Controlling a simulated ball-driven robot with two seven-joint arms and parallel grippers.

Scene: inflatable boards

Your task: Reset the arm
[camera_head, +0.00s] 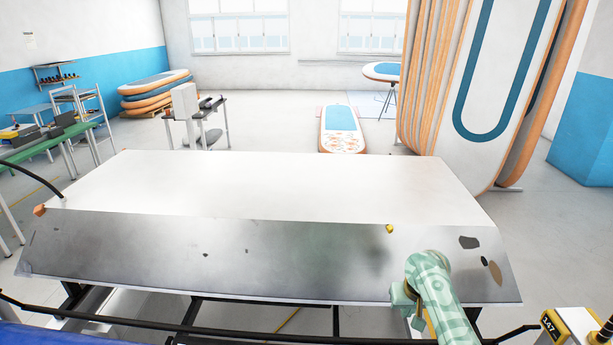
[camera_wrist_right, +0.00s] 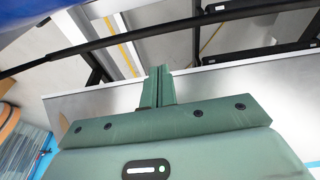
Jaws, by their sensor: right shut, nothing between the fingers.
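My right arm is pale green and comes in at the lower right of the head view. Its gripper (camera_head: 408,308) is partly hidden behind my own wrist and sits at the front edge of the worktable (camera_head: 260,180). In the right wrist view the two green fingers (camera_wrist_right: 158,88) are together with nothing between them. They show against the table's metal edge and the dark frame bars. Whether they touch the table, I cannot tell. My left gripper is in neither view.
The table has a white top and a scuffed metal front strip (camera_head: 200,250), with a small yellow piece (camera_head: 390,228) on it. A dark bar (camera_head: 150,325) runs along the front. Inflatable boards (camera_head: 500,80) stand at the back right. The white top is clear.

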